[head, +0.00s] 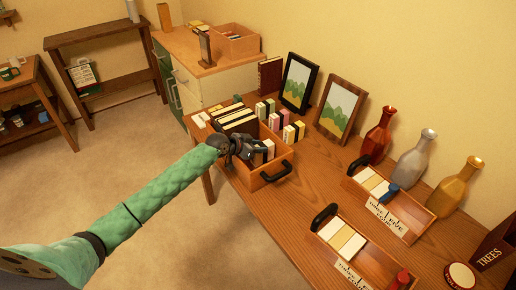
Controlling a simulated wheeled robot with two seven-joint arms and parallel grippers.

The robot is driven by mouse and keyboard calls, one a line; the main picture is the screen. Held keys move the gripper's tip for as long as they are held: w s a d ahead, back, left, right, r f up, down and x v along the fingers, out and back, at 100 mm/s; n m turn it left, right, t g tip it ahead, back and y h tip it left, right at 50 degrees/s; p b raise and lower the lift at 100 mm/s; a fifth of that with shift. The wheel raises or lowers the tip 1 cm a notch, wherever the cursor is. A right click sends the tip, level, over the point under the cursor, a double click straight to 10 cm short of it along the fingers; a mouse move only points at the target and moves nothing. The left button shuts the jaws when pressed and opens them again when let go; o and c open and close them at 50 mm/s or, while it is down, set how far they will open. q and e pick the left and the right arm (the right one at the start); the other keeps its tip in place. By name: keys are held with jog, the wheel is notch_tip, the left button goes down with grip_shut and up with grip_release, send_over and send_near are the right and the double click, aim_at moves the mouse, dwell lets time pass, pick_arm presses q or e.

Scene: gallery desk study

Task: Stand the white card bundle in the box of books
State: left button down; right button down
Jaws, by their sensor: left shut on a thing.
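The wooden box of books (263,181) stands near the left end of the long desk, with black handles and a row of pale and dark books in its far part. My left gripper (264,147) is over the near part of the box and is shut. A white piece (268,155) shows just under its fingers, which looks like the white card bundle. It appears upright inside the box wall, but the gripper covers much of it. I cannot tell if it touches the bottom. My right gripper is not in view.
Small books (289,132) stand on the desk right of the box. Behind are two framed pictures (339,107) and a dark red book (270,76). Two labelled trays (350,264) and several vases (413,158) fill the right side. Bare desk (309,180) lies between box and trays.

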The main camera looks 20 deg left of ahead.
pick_arm(q)
jog(key=shift+f, duration=0.1)
jog(key=c, duration=0.9)
grip_release()
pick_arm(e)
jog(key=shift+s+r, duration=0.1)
pick_arm(q)
jog(key=shift+s+a+r, duration=0.1)
jog(key=shift+r, duration=0.1)
jog(key=p+v, duration=0.4)
jog(key=v, duration=0.7)
jog(key=shift+s+a+r, duration=0.15)
jog(key=shift+s, duration=0.1)
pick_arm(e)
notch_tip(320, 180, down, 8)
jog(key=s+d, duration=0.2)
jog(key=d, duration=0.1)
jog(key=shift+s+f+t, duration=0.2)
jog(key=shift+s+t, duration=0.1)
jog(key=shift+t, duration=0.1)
